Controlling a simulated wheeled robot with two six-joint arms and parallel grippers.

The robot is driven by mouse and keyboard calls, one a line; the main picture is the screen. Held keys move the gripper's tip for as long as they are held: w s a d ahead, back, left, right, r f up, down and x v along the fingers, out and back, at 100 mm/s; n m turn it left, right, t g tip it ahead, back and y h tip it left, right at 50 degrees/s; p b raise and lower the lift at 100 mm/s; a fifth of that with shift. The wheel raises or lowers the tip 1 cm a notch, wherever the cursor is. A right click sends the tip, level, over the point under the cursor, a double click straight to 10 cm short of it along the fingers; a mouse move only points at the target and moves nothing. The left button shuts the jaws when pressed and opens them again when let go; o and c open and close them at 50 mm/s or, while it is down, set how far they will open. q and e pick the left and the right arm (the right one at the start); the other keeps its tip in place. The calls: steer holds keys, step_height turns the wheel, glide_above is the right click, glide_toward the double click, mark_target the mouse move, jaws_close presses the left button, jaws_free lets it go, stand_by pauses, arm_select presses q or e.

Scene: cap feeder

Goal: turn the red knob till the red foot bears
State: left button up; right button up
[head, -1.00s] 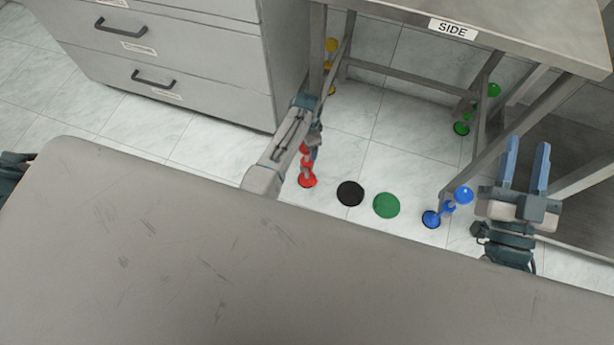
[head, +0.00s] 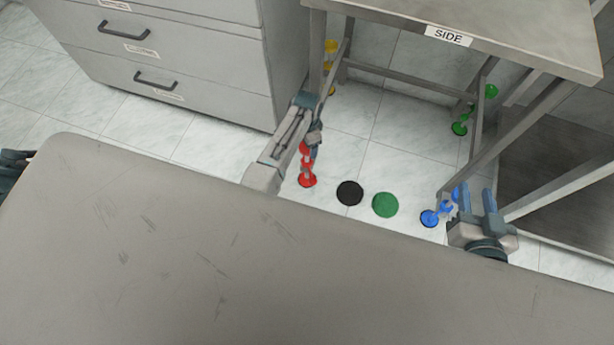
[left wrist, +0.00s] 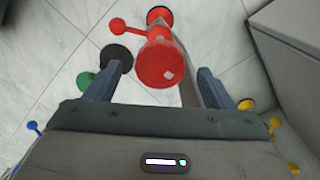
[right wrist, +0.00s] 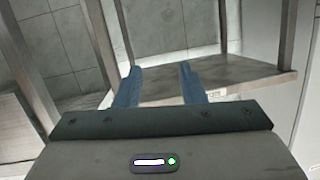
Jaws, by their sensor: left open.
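The red knob (left wrist: 160,62) lies between the spread fingers of my left gripper (left wrist: 160,70) in the left wrist view. The fingers show a gap on both sides of it. A red rod with a ball end (left wrist: 118,25) sticks out beside it. The red foot (head: 307,181) is by the floor at the table's near left leg, and shows beyond the knob (left wrist: 160,14). I cannot tell whether it touches the floor. In the head view my left forearm hides part of the red assembly. My right gripper (head: 476,190) is open and empty, close by the blue foot (head: 430,218).
The table marked SIDE (head: 520,35) stands above. Yellow (head: 331,47) and green (head: 460,128) feet are at other legs. A black disc (head: 350,193) and a green disc (head: 385,205) lie on the floor. A drawer cabinet (head: 180,55) is at left. A grey surface (head: 250,260) fills the foreground.

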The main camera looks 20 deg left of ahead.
arm_select(q)
steer(key=shift+r+p, duration=0.9)
steer(key=shift+p, duration=0.05)
steer(key=shift+r+p, duration=0.65)
steer(key=shift+p, duration=0.1)
steer(key=shift+r, duration=0.1)
arm_select(e)
steer(key=s+f+g, duration=0.5)
steer(key=s+g, duration=0.2)
steer(key=shift+f+n, duration=0.3)
steer(key=shift+f, duration=0.1)
steer(key=shift+s, duration=0.1)
